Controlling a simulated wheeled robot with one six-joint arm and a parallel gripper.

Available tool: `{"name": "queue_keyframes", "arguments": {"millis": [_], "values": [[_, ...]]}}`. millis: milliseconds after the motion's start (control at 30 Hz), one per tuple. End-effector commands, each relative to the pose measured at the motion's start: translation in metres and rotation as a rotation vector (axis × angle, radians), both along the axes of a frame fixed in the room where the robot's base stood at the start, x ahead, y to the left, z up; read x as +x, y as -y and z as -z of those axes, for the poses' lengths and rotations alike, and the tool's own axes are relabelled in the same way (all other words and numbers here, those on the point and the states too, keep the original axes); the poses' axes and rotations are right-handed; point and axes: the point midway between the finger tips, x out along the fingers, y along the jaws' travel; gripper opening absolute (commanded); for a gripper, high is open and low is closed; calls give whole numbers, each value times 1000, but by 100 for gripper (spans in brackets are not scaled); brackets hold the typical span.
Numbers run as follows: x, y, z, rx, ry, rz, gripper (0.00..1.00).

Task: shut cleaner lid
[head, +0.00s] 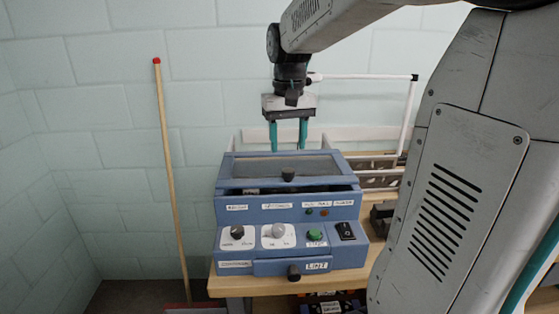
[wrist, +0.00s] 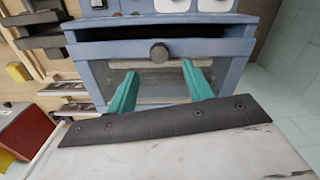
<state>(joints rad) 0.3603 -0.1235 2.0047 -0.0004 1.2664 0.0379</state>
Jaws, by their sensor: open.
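The cleaner is a blue box (head: 232,209) on a wooden bench. Its lid (head: 225,170) has a blue frame around a grey window and a dark knob (head: 288,174) near the front edge. A dark gap shows under the lid's front edge, so the lid stands a little ajar. The gap, the lid (wrist: 85,75) and the knob (wrist: 159,53) also show in the wrist view. My gripper (head: 288,147) is open and empty, fingers pointing down above the back of the lid. In the wrist view my gripper (wrist: 159,70) has its teal fingertips over the window, just behind the knob; contact cannot be told.
The front panel has dials, a green button (head: 315,235), a black switch (head: 346,231) and a lower drawer with a knob (head: 293,272). A wooden pole (head: 170,170) leans on the wall at left. A white frame (head: 409,115) and racks stand behind and right.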

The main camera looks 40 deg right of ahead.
Motion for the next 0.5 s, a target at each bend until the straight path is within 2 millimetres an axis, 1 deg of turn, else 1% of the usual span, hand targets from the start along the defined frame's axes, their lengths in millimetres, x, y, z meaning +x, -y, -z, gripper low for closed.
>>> {"name": "queue_keyframes", "arguments": {"millis": [300,400,500], "values": [[1,0,49,-1,2,2,51],[1,0,60,-2,4,1,51],[1,0,67,-1,5,0,51]]}}
